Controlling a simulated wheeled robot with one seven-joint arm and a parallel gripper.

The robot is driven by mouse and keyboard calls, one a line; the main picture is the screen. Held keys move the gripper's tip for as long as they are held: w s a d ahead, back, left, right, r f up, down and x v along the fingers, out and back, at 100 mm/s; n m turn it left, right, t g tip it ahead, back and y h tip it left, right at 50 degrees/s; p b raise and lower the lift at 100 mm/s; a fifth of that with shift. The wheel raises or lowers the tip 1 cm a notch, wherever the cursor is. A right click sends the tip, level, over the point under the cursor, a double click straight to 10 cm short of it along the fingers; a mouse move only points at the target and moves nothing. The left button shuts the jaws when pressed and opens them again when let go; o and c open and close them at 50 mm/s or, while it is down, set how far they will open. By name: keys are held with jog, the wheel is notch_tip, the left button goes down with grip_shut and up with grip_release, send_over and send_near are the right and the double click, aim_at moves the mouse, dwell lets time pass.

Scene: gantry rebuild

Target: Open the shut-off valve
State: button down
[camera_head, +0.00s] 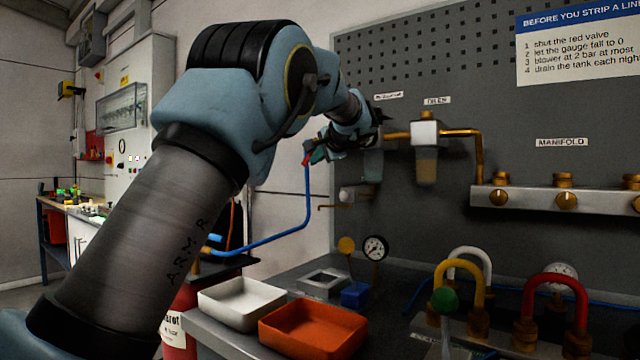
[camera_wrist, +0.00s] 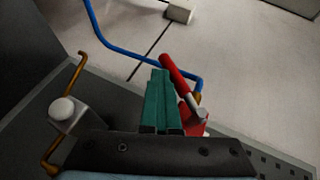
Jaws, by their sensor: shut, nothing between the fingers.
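The shut-off valve shows in the wrist view as a red lever (camera_wrist: 178,72) with a silver and brass body (camera_wrist: 196,102) at the end of a blue hose. In the head view only a small bit of the red lever (camera_head: 307,154) shows beside my gripper (camera_head: 319,155); my arm hides most of the valve. In the wrist view my gripper (camera_wrist: 160,78) has its teal fingers shut and empty. They lie just left of the lever, close alongside it. I cannot tell whether they touch it.
A white knob (camera_wrist: 62,110) on a brass pipe is left of my fingers in the wrist view. The blue hose (camera_head: 308,195) hangs below the valve. A grey pegboard (camera_head: 430,60) stands behind. Below are a white tray (camera_head: 238,312), an orange tray (camera_head: 285,345) and a gauge (camera_head: 375,248).

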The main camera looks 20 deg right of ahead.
jog(key=t+b, duration=0.1)
jog(key=b, duration=0.3)
jog(key=w+m+t+b, duration=0.1)
jog(key=t+b, duration=0.1)
jog(key=b, duration=0.1)
jog(key=w+a+m+t+b, duration=0.1)
jog(key=b, duration=0.3)
jog(key=shift+f+y+b, duration=0.2)
jog(key=shift+y+b, duration=0.1)
jog(key=r+m+t+b, duration=0.1)
jog(key=b, duration=0.2)
jog(key=w+r+m+t+b, duration=0.1)
jog(key=t+b, duration=0.1)
jog(key=b, duration=0.1)
jog(key=shift+w+a+r, duration=0.15)
jog(key=shift+a+r, duration=0.1)
jog(key=shift+a, duration=0.15)
jog(key=shift+r, duration=0.15)
jog(key=b+v, duration=0.5)
jog(key=v, duration=0.5)
jog(key=shift+s+a+f, duration=0.2)
jog(key=shift+s+f, duration=0.05)
jog(key=shift+s, duration=0.1)
